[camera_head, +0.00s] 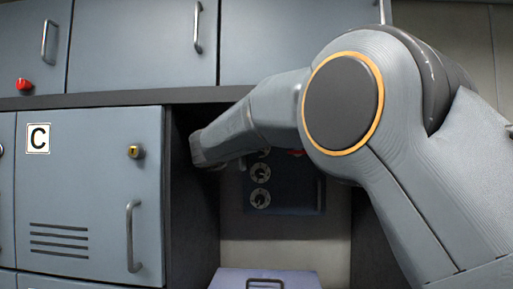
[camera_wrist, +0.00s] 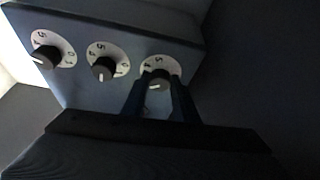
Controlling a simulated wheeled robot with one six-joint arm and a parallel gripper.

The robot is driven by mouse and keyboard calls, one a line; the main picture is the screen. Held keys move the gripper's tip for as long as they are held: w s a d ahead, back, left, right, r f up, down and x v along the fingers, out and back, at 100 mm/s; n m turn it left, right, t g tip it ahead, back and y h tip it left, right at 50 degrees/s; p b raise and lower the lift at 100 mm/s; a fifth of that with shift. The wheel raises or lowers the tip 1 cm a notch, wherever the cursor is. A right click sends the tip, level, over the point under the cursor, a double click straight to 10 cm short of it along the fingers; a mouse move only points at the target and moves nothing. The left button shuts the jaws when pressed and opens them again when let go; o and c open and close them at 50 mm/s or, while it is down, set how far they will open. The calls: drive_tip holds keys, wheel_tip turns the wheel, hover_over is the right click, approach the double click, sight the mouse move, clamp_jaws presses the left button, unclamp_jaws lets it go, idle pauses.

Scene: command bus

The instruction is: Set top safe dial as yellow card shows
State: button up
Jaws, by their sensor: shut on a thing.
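The dark blue safe (camera_head: 312,193) sits in the recess under the upper cabinets. Two round dials, the middle dial (camera_head: 260,172) and bottom dial (camera_head: 260,198), show in the head view; my arm mostly covers the top one. The wrist view shows a row of three dials, turned sideways: a left dial (camera_wrist: 46,57), a middle dial (camera_wrist: 104,69) and a right dial (camera_wrist: 158,77), seemingly the top one. My gripper (camera_wrist: 158,92) is shut on that right dial's dark knob. The knob's white mark points down in the picture. Its numbers are partly hidden. No yellow card is visible.
A cabinet door marked C (camera_head: 85,195) with a protruding handle (camera_head: 131,236) stands left of the recess. Upper cabinets (camera_head: 145,42) and their dark bottom edge (camera_head: 100,99) lie above. A grey-violet box (camera_head: 230,279) with a handle is below the safe.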

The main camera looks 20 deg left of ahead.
idle(0.4)
drive_tip(key=o, duration=1.1)
drive_tip(key=shift+c, duration=0.2)
